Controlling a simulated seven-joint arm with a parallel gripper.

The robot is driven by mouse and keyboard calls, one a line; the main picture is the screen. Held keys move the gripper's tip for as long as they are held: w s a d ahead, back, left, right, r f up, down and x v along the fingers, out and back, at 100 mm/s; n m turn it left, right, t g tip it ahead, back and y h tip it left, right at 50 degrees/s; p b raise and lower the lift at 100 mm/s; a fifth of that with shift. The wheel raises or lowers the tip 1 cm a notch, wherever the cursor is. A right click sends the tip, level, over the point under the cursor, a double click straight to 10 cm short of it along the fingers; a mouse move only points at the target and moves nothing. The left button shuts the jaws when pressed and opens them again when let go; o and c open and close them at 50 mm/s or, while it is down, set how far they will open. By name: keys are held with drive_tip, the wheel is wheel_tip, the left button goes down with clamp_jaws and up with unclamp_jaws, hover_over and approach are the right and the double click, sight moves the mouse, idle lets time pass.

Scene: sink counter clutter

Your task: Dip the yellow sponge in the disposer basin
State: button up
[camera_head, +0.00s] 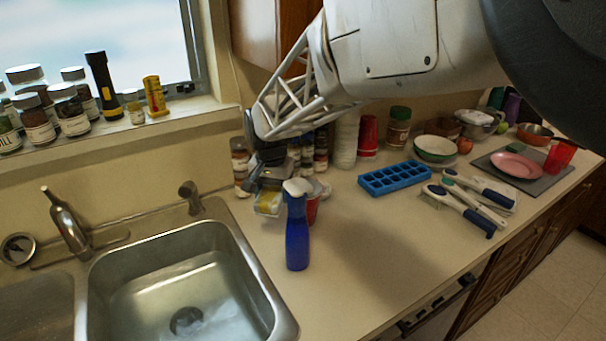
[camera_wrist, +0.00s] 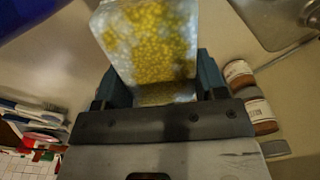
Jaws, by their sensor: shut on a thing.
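The yellow sponge (camera_head: 267,203), pale with yellow patches, is between the fingers of my gripper (camera_head: 268,181). In the wrist view the sponge (camera_wrist: 150,40) fills the space between the two dark fingers of my gripper (camera_wrist: 160,88), which is shut on it. In the head view it is above the counter, right of the sink and partly behind a blue bottle. The right-hand steel basin (camera_head: 150,268), with a dark drain (camera_head: 187,320), lies to the left of my gripper. Which basin has the disposer is not clear. A sink corner (camera_wrist: 285,18) shows in the wrist view.
The blue spray bottle (camera_head: 297,240) stands close in front of my gripper, with a red cup (camera_head: 313,208) behind it. Spice jars (camera_head: 240,165) stand by the wall. A blue ice tray (camera_head: 394,178) lies right.

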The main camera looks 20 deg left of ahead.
drive_tip(key=s+a+f, duration=0.1)
drive_tip(key=s+a, duration=0.3)
drive_tip(key=s, duration=0.3)
drive_tip(key=s+a+f, duration=0.1)
drive_tip(key=s+a, duration=0.3)
drive_tip(key=s, duration=0.3)
hover_over(217, 328)
drive_tip(key=shift+s+f, duration=0.15)
drive_tip(key=shift+f, duration=2.5)
drive_tip(key=shift+f, duration=0.15)
drive_tip(key=shift+f, duration=10.3)
drive_tip(key=shift+r, duration=0.1)
